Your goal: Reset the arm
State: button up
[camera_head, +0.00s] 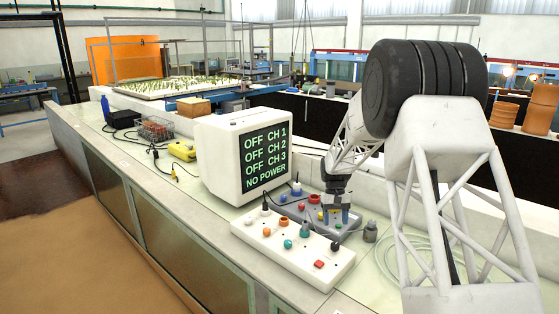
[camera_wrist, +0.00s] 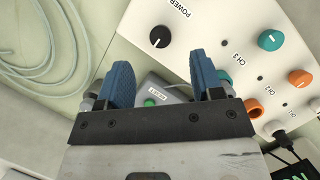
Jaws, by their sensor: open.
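My gripper (camera_head: 337,218) points down over the bench, with its two blue fingers apart and nothing held. In the wrist view my gripper (camera_wrist: 161,64) frames a small grey box (camera_wrist: 178,93) with a green button (camera_wrist: 150,102) and a label that seems to read "RESET", upside down. The button shows between the fingers; how high they are above it is unclear. The monitor (camera_head: 225,150) reads "OFF" for CH 1, CH 2 and CH 3, and "NO POWER".
A white control panel (camera_head: 255,237) with coloured knobs lies beside my gripper; its black POWER knob (camera_wrist: 160,37) shows in the wrist view. A grey panel (camera_head: 287,203) lies behind. A coiled pale hose (camera_head: 386,262) lies to the right. A yellow device (camera_head: 182,151) sits farther left.

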jog(key=s+a+r+t, duration=0.2)
jog(key=s+r, duration=0.7)
jog(key=s, duration=0.3)
jog(key=s+a+r+t, duration=0.1)
jog(key=s+a+r, duration=0.1)
jog(key=s+r, duration=0.95)
jog(key=s+a+f+t, duration=0.1)
jog(key=s+a+t, duration=0.1)
jog(key=s, duration=2.6)
jog(key=shift+s+f+t, duration=0.2)
jog(key=shift+s+t, duration=0.05)
jog(key=shift+t, duration=0.65)
jog(key=shift+w, duration=0.15)
